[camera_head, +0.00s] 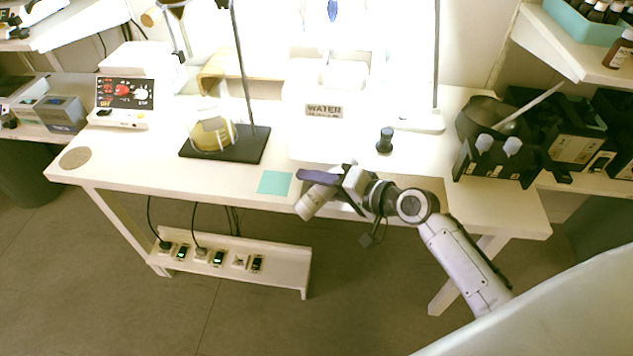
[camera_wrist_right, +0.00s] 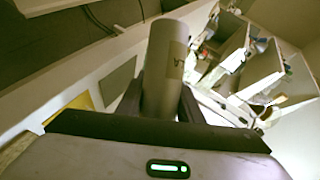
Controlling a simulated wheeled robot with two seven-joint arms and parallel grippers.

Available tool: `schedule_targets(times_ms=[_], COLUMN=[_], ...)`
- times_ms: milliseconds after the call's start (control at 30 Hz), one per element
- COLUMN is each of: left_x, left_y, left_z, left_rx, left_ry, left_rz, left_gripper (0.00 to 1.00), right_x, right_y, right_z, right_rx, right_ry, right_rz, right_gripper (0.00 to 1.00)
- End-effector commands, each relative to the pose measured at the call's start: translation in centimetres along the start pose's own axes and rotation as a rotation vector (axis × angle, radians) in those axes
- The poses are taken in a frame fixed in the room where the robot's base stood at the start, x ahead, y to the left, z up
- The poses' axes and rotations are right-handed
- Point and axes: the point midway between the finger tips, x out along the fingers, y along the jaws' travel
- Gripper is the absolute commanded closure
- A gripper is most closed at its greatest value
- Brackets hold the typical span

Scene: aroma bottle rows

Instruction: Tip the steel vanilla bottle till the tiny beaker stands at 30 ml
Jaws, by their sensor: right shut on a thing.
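My right gripper (camera_head: 325,188) is shut on a pale grey metal cylinder, which looks like the steel vanilla bottle (camera_head: 311,204). The bottle is tilted in the head view, held at the front edge of the table, just right of a teal square mat. In the right wrist view the bottle (camera_wrist_right: 165,66) stands between the two fingers, with a tan label whose lettering is too small to read. I cannot make out the tiny beaker in either view. My left gripper is not in view.
A round flask with yellow liquid (camera_head: 212,134) is at a black stand base (camera_head: 256,146). A small dark bottle (camera_head: 385,140) stands behind my right gripper. The teal mat (camera_head: 275,182) is bare. A black rack (camera_head: 497,165) stands at right. A box is labelled WATER (camera_head: 324,110).

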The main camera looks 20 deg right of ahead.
Motion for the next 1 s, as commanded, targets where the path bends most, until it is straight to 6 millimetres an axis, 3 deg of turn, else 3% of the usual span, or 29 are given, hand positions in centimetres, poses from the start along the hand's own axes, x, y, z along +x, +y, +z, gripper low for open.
schedule_targets(times_ms=[1000], left_x=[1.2], left_y=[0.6], left_z=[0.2], left_rx=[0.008], left_ry=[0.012], left_rz=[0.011], left_gripper=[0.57], right_x=[0.1], right_y=[0.0], right_z=[0.1], right_rx=[0.214], right_ry=[-0.061], right_rz=[-0.09], right_gripper=[0.95])
